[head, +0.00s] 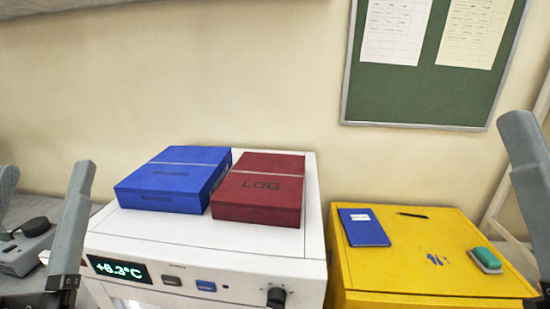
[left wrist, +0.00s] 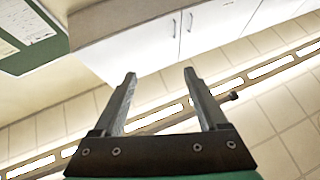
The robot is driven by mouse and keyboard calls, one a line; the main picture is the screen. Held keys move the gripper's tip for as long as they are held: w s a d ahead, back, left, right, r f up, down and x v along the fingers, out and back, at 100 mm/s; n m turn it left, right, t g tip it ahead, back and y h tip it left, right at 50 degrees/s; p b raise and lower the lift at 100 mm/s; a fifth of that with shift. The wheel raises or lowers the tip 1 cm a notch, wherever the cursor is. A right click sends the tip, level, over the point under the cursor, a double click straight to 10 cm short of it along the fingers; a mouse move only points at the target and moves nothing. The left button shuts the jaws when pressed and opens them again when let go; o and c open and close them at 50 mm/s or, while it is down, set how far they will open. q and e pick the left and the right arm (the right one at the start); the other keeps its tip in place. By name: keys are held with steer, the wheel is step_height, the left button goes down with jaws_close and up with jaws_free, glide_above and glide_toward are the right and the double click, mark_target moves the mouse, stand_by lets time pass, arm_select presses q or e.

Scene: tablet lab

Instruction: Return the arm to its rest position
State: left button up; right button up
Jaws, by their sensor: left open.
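My left gripper (left wrist: 160,75) is open in the left wrist view. Its two grey fingers stand apart with nothing between them. Behind them are white wall cabinets and a tiled surface, and no object touches the fingers. In the head view, a grey upright part of my left arm (head: 74,225) shows at the lower left, beside the white cabinet's left side. A grey part of my right arm (head: 530,180) shows at the right edge. I cannot make out my right gripper's fingers.
A white appliance (head: 250,236) with a temperature display carries a blue box (head: 170,188) and a dark red LOG box (head: 258,195). A yellow cabinet (head: 400,265) holds a blue notebook (head: 362,227), a pen (head: 412,215) and a green-and-grey eraser (head: 487,258). A green board (head: 415,95) hangs behind.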

arm_select(q)
steer(key=s+d+r+m+t+h+p, duration=0.1)
steer(key=s+d+r+h+p, duration=0.15)
steer(key=r+p, duration=0.95)
steer(key=s+d+r+m+t+h+p, duration=0.15)
steer(key=r+h+p, duration=0.25)
steer(key=r+p, duration=0.8)
step_height(320, 180, down, 54)
steer(key=b, duration=5.9)
steer(key=shift+w+a, duration=0.15)
steer(key=shift+a, duration=0.25)
